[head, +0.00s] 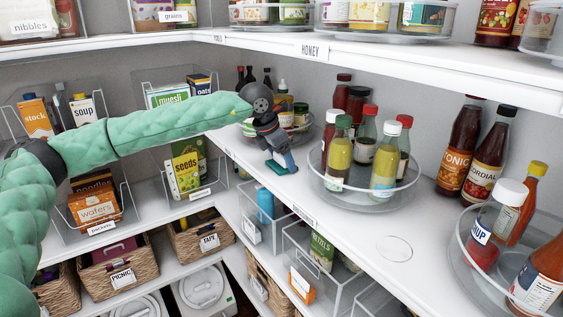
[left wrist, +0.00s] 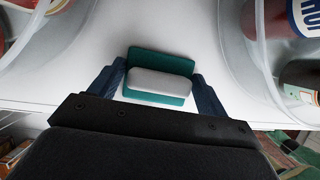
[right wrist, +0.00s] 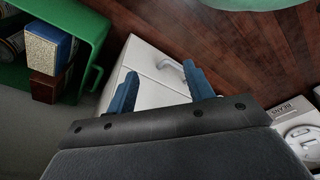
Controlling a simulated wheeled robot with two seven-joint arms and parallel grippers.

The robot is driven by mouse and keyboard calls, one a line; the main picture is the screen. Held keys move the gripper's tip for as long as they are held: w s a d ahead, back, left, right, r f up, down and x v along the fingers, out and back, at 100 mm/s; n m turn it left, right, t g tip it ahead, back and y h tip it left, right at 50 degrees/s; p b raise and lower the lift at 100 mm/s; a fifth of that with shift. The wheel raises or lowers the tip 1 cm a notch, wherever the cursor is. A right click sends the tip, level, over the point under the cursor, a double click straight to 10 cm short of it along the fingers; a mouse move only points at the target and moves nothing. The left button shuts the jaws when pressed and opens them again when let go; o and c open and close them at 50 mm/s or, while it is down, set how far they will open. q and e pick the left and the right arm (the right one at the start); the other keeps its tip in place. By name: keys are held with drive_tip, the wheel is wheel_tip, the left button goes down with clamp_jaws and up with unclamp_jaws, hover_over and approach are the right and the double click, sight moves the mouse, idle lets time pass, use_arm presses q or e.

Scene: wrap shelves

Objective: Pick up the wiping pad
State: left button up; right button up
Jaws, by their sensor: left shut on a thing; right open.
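The wiping pad (head: 276,167) is a teal slab with a pale grey block on top. It is at the front edge of the white middle shelf, and it shows clearly in the left wrist view (left wrist: 160,97). My left gripper (head: 283,159) points down over it, with its blue fingers on either side of the grey block, shut on it. I cannot tell whether the pad touches the shelf. My right gripper (right wrist: 160,85) shows only in the right wrist view, open with nothing between its fingers.
A clear turntable with bottles (head: 365,195) stands just right of the pad, and another (head: 300,133) is behind it. A faint ring (head: 395,248) marks bare shelf further right. A green cart (right wrist: 88,40) and a white box (right wrist: 150,75) are near my right gripper.

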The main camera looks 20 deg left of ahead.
sight(280, 155)
drive_tip(key=shift+f, duration=0.1)
use_arm(q)
drive_tip(key=shift+b, duration=0.35)
drive_tip(key=r+b, duration=0.1)
drive_tip(key=r, duration=0.1)
drive_tip(key=r+b, duration=0.3)
drive_tip(key=r, duration=0.2)
drive_tip(key=shift+s+a, duration=0.2)
drive_tip(key=shift+s, duration=0.05)
drive_tip(key=s+a+b, duration=0.6)
drive_tip(key=s+a, duration=0.6)
drive_tip(key=s, duration=0.3)
drive_tip(key=shift+s+b, duration=0.15)
drive_tip(key=shift+b, duration=0.25)
use_arm(e)
drive_tip(key=w+a+r, duration=0.1)
drive_tip(key=a+r, duration=0.1)
drive_tip(key=r, duration=1.5)
drive_tip(key=w+a+r+y, duration=0.1)
drive_tip(key=a+r, duration=0.2)
drive_tip(key=r, duration=1.4)
drive_tip(key=shift+w, duration=0.25)
